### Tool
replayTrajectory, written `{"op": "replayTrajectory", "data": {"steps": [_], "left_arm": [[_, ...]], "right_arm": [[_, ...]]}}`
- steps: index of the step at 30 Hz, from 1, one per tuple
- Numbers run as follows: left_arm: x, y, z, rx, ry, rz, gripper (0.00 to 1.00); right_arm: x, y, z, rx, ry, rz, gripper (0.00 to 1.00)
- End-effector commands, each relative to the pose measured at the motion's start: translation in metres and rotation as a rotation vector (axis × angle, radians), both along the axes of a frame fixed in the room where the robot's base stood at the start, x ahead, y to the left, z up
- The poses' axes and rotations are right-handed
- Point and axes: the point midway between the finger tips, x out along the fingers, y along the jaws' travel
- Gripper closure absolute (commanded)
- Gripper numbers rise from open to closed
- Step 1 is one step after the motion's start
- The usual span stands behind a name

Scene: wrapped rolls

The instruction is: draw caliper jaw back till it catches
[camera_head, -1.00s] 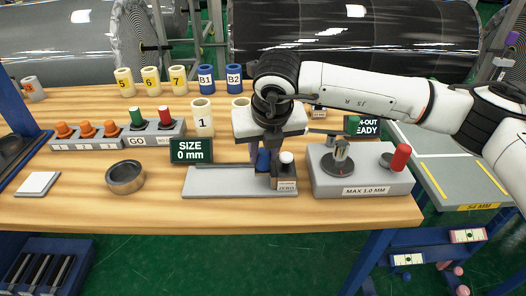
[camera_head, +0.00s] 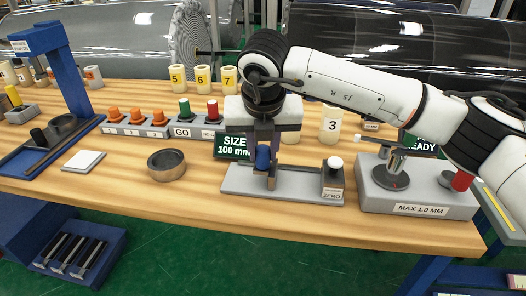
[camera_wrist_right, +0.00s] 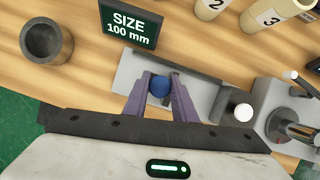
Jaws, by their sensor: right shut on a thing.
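The caliper (camera_head: 235,184) is a flat grey base with a rail along its back, lying on the wooden table. Its sliding jaw has a blue knob (camera_head: 263,158), which also shows in the right wrist view (camera_wrist_right: 160,86). My right gripper (camera_head: 264,163) points down and is shut on the blue knob, one purple finger on each side. A dark block marked ZERO (camera_head: 333,188) with a white knob (camera_head: 335,163) stands at the caliper's right end, apart from the blue knob. The dark green display (camera_head: 233,147) reads SIZE 100 mm. My left gripper is out of view.
A metal ring (camera_head: 166,165) and a white pad (camera_head: 83,160) lie to the left. Behind is a row of orange, green and red buttons (camera_head: 160,128). A grey gauge marked MAX 1.0 MM (camera_head: 418,200) stands close on the right. Numbered cream rolls (camera_head: 332,127) stand behind.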

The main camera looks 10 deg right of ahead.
Motion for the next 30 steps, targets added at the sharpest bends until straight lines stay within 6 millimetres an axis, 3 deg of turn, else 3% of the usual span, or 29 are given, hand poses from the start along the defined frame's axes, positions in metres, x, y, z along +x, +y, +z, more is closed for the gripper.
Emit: {"op": "replayTrajectory", "data": {"steps": [1, 2, 3, 19, 30], "left_arm": [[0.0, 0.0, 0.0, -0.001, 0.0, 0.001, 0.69], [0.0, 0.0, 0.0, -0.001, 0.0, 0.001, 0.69], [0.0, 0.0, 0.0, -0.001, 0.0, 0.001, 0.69], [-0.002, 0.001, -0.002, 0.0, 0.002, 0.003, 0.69], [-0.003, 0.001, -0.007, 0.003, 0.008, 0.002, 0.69]], "right_arm": [[0.001, 0.006, 0.004, 0.012, -0.011, 0.009, 1.0], [0.001, 0.006, 0.004, 0.011, -0.011, 0.009, 0.71], [0.001, 0.006, 0.004, 0.011, -0.011, 0.009, 0.68], [0.0, 0.004, 0.007, 0.008, -0.007, 0.005, 0.68], [-0.026, 0.008, 0.068, 0.008, -0.009, 0.006, 0.68]]}}
